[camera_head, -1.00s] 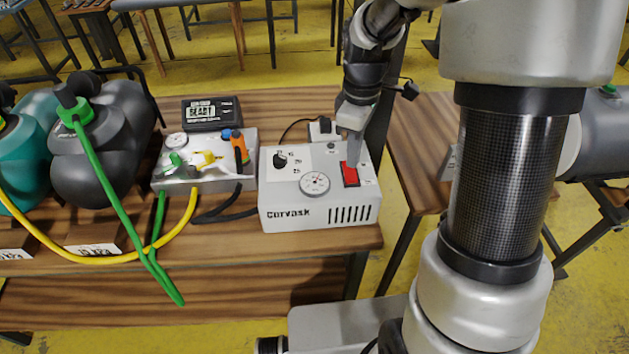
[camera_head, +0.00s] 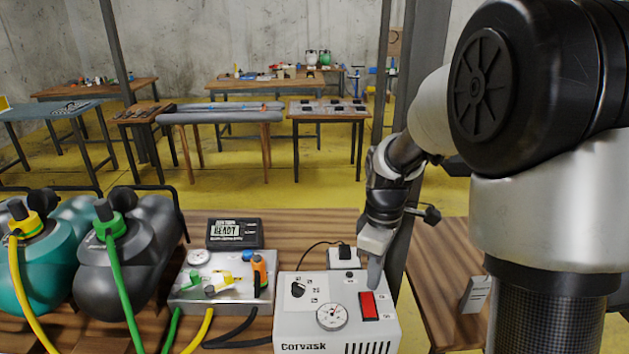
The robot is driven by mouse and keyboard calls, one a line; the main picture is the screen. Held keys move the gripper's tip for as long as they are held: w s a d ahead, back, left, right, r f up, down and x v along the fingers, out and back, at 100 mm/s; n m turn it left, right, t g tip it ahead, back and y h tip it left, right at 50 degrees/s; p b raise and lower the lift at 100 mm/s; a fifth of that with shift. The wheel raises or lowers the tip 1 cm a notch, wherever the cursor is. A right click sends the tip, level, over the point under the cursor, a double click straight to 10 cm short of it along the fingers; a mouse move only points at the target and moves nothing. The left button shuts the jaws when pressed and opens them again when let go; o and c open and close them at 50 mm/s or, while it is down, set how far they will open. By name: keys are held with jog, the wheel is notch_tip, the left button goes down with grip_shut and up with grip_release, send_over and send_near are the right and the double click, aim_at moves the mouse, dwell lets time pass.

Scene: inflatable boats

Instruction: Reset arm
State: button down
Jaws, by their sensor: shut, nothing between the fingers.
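My gripper (camera_head: 374,283) is at the end of my arm, pointing down over the white Corvask box (camera_head: 336,316). Its fingers are shut and empty. The fingertips are close to the red switch (camera_head: 369,305) on the top of the box; whether they touch it I cannot tell. The box also has a black knob (camera_head: 298,288) and a round gauge (camera_head: 332,316). My arm fills the right side of the view.
A dark post (camera_head: 405,235) rises behind my gripper. Tables stand further back.

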jog(key=s+r+m+t+p, duration=0.5)
jog(key=s+r+m, duration=0.6)
jog(key=s+r, duration=0.7)
notch_tip(320, 180, up, 4)
jog(key=shift+s+r+m+t+p, duration=0.15)
jog(key=shift+m+t+p, duration=0.2)
jog(key=shift+p, duration=0.5)
